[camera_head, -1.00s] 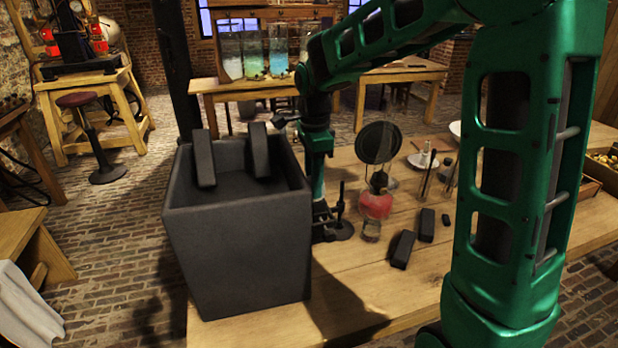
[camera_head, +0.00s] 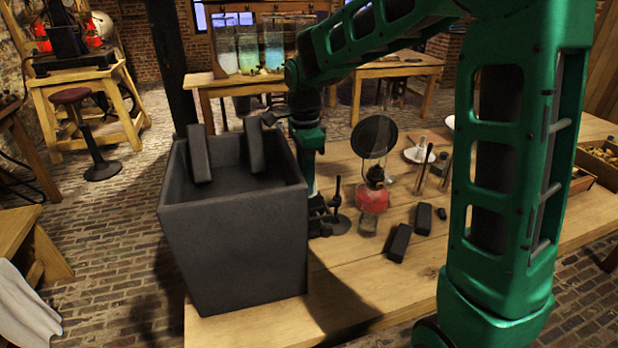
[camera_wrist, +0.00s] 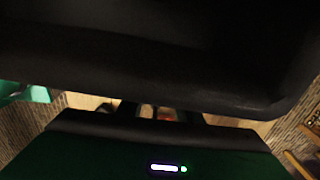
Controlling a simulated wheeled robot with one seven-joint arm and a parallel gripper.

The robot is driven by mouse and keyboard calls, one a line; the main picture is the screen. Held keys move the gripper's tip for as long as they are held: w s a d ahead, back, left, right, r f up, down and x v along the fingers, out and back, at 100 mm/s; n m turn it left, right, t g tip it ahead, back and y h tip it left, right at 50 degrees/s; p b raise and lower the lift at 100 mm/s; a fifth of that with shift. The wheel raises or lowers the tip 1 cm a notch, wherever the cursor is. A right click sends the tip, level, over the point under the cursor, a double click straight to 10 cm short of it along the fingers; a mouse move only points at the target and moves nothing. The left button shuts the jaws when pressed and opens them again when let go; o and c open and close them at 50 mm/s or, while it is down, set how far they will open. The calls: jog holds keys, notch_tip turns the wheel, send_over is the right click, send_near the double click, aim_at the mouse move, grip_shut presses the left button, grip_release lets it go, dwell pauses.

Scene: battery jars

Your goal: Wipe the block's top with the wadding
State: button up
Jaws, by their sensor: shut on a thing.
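Two dark blocks lie on the wooden table, a longer one (camera_head: 399,243) and another (camera_head: 423,219). Two more dark slabs, one on the left (camera_head: 199,155) and one on the right (camera_head: 254,146), lean upright in a large dark grey box (camera_head: 232,245). I cannot tell which block the task names. My arm comes down just behind the box's right side. My gripper's green body (camera_wrist: 165,150) shows in the wrist view below a big dark form. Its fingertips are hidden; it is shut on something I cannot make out. I cannot pick out the wadding.
A lamp with a red base (camera_head: 373,199), a round dark disc (camera_head: 375,136) and a small black stand (camera_head: 340,222) are right of the box. The table's front right (camera_head: 400,285) is clear. Glass jars (camera_head: 249,53) stand on a back table.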

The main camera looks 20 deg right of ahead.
jog(key=shift+a+r, duration=0.15)
notch_tip(320, 180, up, 7)
jog(key=shift+f, duration=0.15)
jog(key=shift+r, duration=0.4)
jog(key=shift+s, duration=0.1)
dwell(0.4)
